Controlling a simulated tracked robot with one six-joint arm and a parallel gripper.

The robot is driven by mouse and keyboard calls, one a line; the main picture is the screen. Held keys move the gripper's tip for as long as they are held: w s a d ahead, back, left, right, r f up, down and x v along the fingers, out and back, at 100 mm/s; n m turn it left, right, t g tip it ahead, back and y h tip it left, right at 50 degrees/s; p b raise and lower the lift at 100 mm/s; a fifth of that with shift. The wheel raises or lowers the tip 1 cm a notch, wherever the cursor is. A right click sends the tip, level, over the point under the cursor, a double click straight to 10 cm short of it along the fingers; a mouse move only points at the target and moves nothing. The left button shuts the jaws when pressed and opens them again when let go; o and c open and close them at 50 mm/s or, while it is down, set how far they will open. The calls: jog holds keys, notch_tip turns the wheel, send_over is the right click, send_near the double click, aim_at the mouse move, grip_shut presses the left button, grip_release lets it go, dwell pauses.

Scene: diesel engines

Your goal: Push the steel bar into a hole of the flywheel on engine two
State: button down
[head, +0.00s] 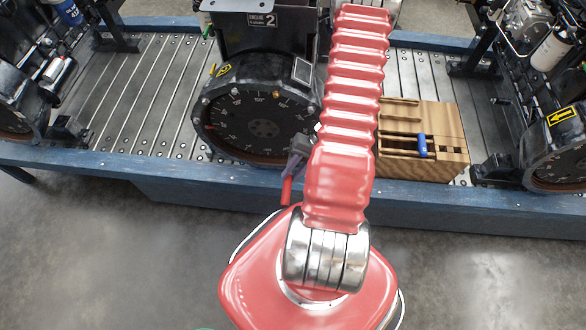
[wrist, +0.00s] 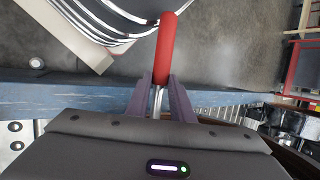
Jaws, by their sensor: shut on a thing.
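The steel bar has a red handle, which shows in the wrist view (wrist: 167,48) and in the head view (head: 286,190). My gripper (wrist: 160,80) is shut on the bar, its two fingers on either side just behind the red handle. A short piece of bright steel shaft shows between the fingers; the rest is hidden. In the head view my gripper (head: 295,163) is in front of the lower right of the black round flywheel (head: 262,128), under the engine two sign (head: 262,20). I cannot tell whether the bar touches the flywheel.
A wooden tool block (head: 450,150) with slots and a blue-handled tool (head: 422,146) stands right of my arm on the slatted bench. The blue bench edge (head: 180,185) runs across the front. Other engines stand left and right (head: 560,150). The floor in front is clear.

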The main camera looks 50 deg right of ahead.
jog(key=shift+s+a, duration=0.85)
jog(key=shift+a, duration=0.25)
jog(key=shift+w+d+r, duration=0.1)
jog(key=shift+d+r, duration=0.05)
jog(key=shift+r, duration=0.05)
